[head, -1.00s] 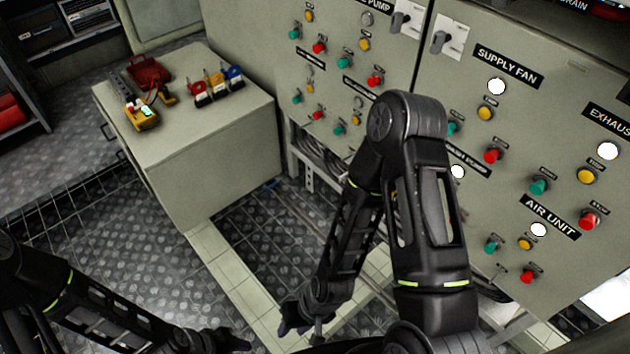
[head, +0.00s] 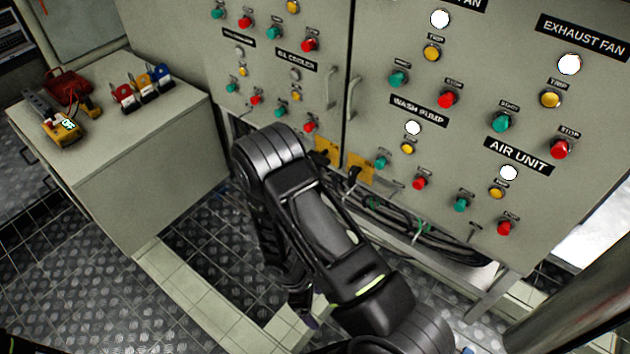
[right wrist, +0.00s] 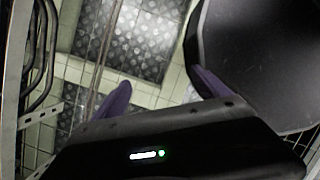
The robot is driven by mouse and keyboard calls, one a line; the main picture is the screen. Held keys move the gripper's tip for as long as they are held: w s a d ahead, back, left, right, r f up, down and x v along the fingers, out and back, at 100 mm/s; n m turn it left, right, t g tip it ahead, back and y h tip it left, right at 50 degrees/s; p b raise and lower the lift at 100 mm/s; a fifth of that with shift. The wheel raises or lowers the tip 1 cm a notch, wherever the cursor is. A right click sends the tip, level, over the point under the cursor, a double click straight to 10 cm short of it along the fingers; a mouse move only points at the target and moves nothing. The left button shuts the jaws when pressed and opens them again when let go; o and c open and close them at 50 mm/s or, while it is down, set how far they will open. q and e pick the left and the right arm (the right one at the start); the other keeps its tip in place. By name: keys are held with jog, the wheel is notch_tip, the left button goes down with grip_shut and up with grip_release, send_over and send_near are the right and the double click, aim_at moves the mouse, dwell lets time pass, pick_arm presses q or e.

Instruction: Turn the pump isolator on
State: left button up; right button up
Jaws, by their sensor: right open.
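Two yellow plates with dark handles sit at the lower edge of the grey panels, the left plate (head: 328,150) and the right plate (head: 362,168); my right arm is close in front of them. No label naming a pump isolator is readable, so I cannot tell which switch it is. My right gripper (head: 308,318) hangs low over the floor, below and apart from the panels, and is mostly hidden by my arm. In the right wrist view its purple fingers (right wrist: 160,92) are spread, with only floor between them. My left gripper is out of view.
The panels carry several buttons and lamps, with labels such as wash pump (head: 418,110) and air unit (head: 518,156). Loose cables (head: 415,232) hang beneath the right panel. A grey cabinet (head: 140,190) stands left, with padlocks (head: 142,87) on top. The patterned floor (head: 190,260) before it is clear.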

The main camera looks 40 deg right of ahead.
jog(key=shift+o, duration=0.6)
jog(key=w+d+f+n+h+b, duration=0.3)
jog(key=w+d, duration=0.3)
jog(key=d, duration=0.2)
jog(key=shift+w+d+f+n+t+h+b, duration=0.35)
jog(key=shift+f+h, duration=0.15)
jog(key=shift+h, duration=0.1)
jog(key=w+d+h+b, duration=0.1)
jog(key=w, duration=0.1)
jog(key=w+d+r+n+t+h+b, duration=0.1)
jog(key=w+d, duration=0.1)
jog(key=w+d+r+n+h+b, duration=0.1)
jog(key=w+d, duration=0.1)
jog(key=shift+w+d+r+n, duration=0.1)
jog(key=shift+w+d+n, duration=0.1)
jog(key=shift+w+n, duration=0.05)
jog(key=n+t+h+b, duration=0.5)
jog(key=t+h, duration=0.2)
jog(key=h, duration=0.1)
send_near(316, 160)
jog(key=d, duration=0.2)
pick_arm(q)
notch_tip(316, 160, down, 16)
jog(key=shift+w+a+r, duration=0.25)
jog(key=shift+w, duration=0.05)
pick_arm(e)
jog(key=shift+w+a+r+g, duration=0.1)
jog(key=shift+w+a+g, duration=0.15)
jog(key=shift+w, duration=0.2)
jog(key=shift+d, duration=0.15)
